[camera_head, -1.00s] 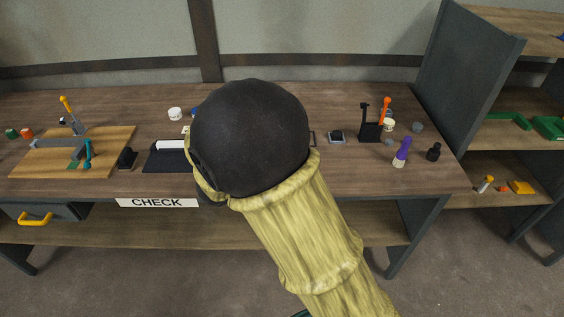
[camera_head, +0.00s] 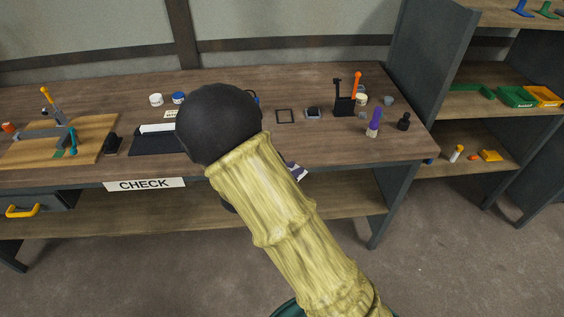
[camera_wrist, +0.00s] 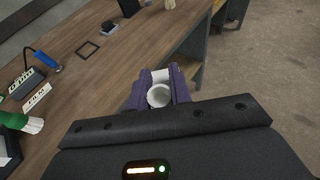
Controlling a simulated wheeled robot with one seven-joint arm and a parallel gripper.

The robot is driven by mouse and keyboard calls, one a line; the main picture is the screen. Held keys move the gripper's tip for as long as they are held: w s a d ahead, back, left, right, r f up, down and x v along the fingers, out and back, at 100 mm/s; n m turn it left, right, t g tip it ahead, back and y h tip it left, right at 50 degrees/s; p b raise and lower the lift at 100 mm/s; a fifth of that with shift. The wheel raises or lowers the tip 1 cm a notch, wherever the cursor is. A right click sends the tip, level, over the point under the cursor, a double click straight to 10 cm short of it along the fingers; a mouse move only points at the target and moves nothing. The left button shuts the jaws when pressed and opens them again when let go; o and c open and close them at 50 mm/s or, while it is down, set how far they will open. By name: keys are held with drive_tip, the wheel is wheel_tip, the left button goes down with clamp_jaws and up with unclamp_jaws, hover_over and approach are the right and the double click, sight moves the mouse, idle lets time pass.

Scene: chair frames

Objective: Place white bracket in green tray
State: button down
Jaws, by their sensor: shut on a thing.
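My gripper (camera_wrist: 160,92) is shut on a white piece (camera_wrist: 159,95), which shows a round, ring-like end between the purple fingers; I take it as the white bracket. It is held near the table's front edge in the wrist view. In the head view my arm hides most of the gripper, and only a purple and white bit (camera_head: 296,171) shows right of the arm. The green tray (camera_head: 516,97) stands on the middle shelf at the right, well away from the gripper.
A yellow-orange tray (camera_head: 544,95) stands beside the green one, and a long green part (camera_head: 470,88) lies to its left. A grey side panel (camera_head: 430,75) separates workbench and shelves. A black stand (camera_head: 344,104) and purple-handled brush (camera_head: 374,122) occupy the bench's right end.

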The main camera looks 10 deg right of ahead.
drive_tip(key=s+d+f, duration=0.2)
drive_tip(key=d+f, duration=0.4)
drive_tip(key=f, duration=0.2)
drive_tip(key=s+d+f+g, duration=0.1)
drive_tip(key=s+d+f, duration=0.1)
drive_tip(key=d+f, duration=0.4)
wheel_tip(320, 180, down, 2)
drive_tip(key=shift+s+f+m, duration=0.25)
drive_tip(key=shift+s+m, duration=0.05)
drive_tip(key=shift+s, duration=0.05)
drive_tip(key=shift+w+d, duration=0.1)
